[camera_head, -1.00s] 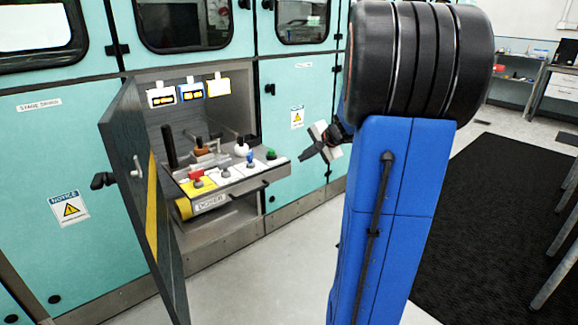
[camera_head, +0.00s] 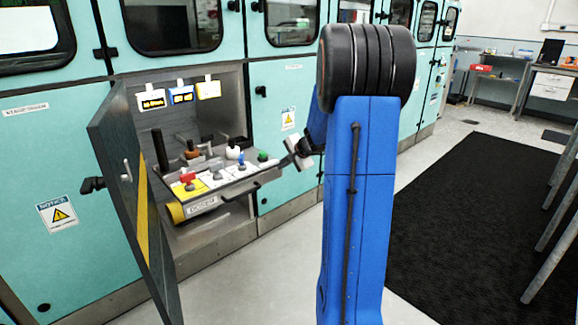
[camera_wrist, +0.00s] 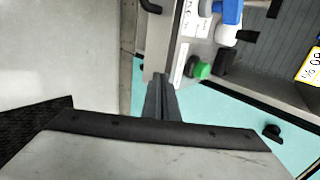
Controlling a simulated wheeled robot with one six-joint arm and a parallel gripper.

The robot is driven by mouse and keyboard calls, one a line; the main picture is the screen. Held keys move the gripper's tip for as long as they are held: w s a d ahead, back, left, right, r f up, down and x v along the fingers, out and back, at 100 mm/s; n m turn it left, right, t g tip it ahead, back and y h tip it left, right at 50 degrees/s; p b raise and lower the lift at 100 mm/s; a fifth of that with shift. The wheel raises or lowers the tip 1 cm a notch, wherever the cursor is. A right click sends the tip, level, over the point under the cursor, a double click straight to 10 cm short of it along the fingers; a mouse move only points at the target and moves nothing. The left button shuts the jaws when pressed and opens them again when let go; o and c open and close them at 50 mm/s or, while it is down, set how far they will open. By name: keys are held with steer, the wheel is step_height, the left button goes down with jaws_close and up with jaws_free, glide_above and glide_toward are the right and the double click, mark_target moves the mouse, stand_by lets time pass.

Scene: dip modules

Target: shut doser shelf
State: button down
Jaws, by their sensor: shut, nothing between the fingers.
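The doser shelf (camera_head: 213,193) is a grey tray pulled out of an open cabinet bay, with a "DOSER" label on its front. It carries red, white, blue and green controls and a dark front handle (camera_head: 240,190). My gripper (camera_head: 286,161) is at the shelf's right end, shut and empty, with its fingers pointing left toward it. In the wrist view, my shut fingers (camera_wrist: 158,80) lie close to the shelf's end (camera_wrist: 182,62), near the green button (camera_wrist: 203,70). I cannot tell whether they touch it.
A dark cabinet door (camera_head: 132,185) with a yellow stripe stands open left of the shelf. Teal cabinets (camera_head: 283,110) line the back. A black mat (camera_head: 470,190) and metal table legs are on the right. Pale floor in front of the shelf is clear.

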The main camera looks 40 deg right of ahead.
steer(key=shift+w, duration=0.8)
